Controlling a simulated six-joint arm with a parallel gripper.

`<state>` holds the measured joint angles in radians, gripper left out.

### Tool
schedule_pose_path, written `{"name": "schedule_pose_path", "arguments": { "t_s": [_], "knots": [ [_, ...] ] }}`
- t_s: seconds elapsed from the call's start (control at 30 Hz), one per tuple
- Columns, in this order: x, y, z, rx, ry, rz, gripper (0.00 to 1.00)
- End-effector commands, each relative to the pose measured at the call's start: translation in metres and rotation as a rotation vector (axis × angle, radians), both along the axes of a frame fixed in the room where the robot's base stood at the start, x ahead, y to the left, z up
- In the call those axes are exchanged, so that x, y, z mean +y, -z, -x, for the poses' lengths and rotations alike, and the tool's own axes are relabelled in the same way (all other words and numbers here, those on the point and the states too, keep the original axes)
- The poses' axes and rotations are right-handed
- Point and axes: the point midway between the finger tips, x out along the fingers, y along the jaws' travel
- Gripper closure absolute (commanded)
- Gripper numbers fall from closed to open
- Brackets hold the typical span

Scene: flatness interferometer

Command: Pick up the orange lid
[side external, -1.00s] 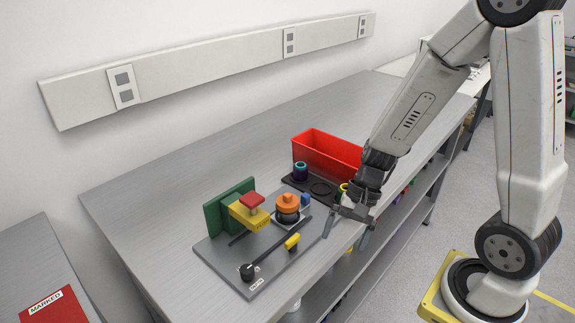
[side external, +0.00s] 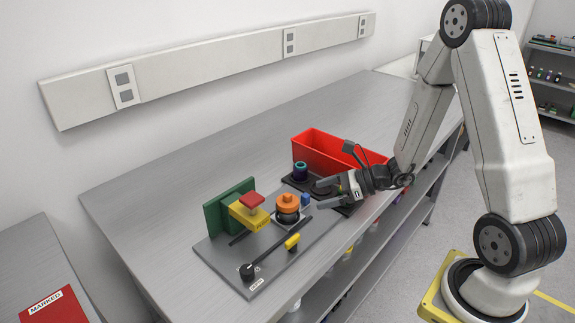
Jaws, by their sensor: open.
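The orange lid (side external: 288,201) sits on a round dark-and-light seat on the grey base plate (side external: 240,268), near the middle of the bench. My gripper (side external: 324,195) is open and empty, to the right of the lid, with its fingers pointing left toward it. The fingers are apart from the lid. The lower finger and wrist cover part of the black tray behind them.
A green block (side external: 228,205) with a yellow arm (side external: 249,213) and red top (side external: 252,200) stands left of the lid. A red bin (side external: 322,147) and a dark cylinder (side external: 300,171) stand behind.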

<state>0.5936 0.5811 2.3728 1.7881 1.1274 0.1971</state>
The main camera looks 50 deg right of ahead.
Motion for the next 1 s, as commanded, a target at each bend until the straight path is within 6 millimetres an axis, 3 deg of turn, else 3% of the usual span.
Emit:
{"name": "schedule_pose_path", "arguments": {
  "t_s": [1.0],
  "knots": [
    [0.020,0.015,-0.027,-0.001,0.004,-0.003,0.00]
  ]
}}
